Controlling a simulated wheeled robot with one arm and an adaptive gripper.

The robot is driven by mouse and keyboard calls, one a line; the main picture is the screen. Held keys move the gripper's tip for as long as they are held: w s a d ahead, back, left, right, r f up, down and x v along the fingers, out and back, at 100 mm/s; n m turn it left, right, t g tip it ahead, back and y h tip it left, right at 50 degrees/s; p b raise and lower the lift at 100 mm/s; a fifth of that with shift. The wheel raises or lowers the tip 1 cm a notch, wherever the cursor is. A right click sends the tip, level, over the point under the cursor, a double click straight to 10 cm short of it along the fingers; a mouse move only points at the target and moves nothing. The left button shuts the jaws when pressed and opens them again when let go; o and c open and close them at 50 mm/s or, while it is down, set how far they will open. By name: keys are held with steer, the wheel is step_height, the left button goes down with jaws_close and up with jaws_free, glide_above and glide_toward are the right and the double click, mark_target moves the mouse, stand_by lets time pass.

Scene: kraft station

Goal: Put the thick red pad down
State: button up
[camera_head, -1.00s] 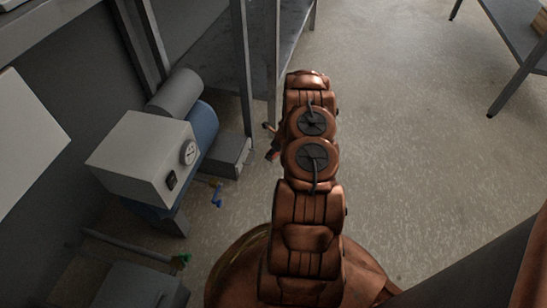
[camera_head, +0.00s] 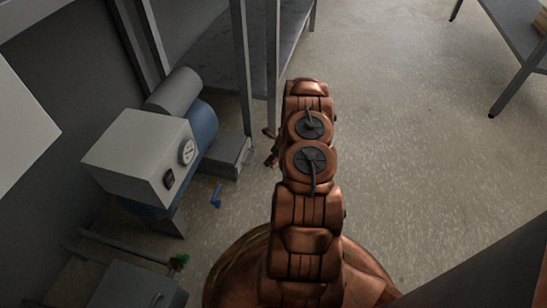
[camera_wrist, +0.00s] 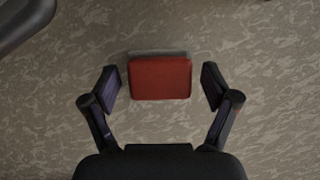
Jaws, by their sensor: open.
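The thick red pad (camera_wrist: 160,79) is a red block with rounded corners in the wrist view. It lies on the speckled floor, with a grey strip showing along its far edge. My gripper (camera_wrist: 160,84) is open, with one finger on each side of the pad and a clear gap on both sides. Nothing is held between the fingers. In the head view my arm hides most of the gripper, and the pad cannot be made out there.
A machine with a white box and dial (camera_head: 140,150) stands left of my arm. A metal shelf (camera_head: 215,60) with upright posts stands behind it. A small blue item (camera_head: 216,195) lies on the floor. A table (camera_head: 510,35) stands far right. The floor right of my arm is clear.

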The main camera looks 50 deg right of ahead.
steer(key=shift+r, duration=0.1)
steer(key=p+v, duration=0.5)
steer(key=v, duration=0.7)
steer(key=w+d+r+m+h, duration=0.1)
steer(key=w+r+m+h, duration=0.15)
steer(key=r+m, duration=0.4)
steer(key=w+r+m+h, duration=0.2)
steer(key=w+r+m, duration=0.15)
steer(key=r, duration=0.65)
steer(key=s+a+r+m+g+h, duration=0.1)
steer(key=a+r+m, duration=0.35)
steer(key=r, duration=0.25)
steer(key=s+a+r+m+g+h, duration=0.1)
steer(key=a+r+m, duration=0.2)
steer(key=r+m, duration=0.3)
steer(key=s+a+r+m+g+y, duration=0.1)
steer(key=s+a+m, duration=0.4)
steer(key=s+a, duration=0.5)
steer(key=s+a+r+m+g+y, duration=0.2)
steer(key=s+a+r+m, duration=0.4)
steer(key=s+a, duration=0.4)
steer(key=s+a+r+m+g+y, duration=0.2)
steer(key=s+a+m, duration=0.3)
steer(key=s+a, duration=0.4)
steer(key=a+r+y, duration=0.1)
steer(key=a, duration=0.6)
steer(key=shift+s+a+r, duration=0.2)
steer(key=shift+s+a, duration=0.15)
steer(key=shift+s, duration=0.05)
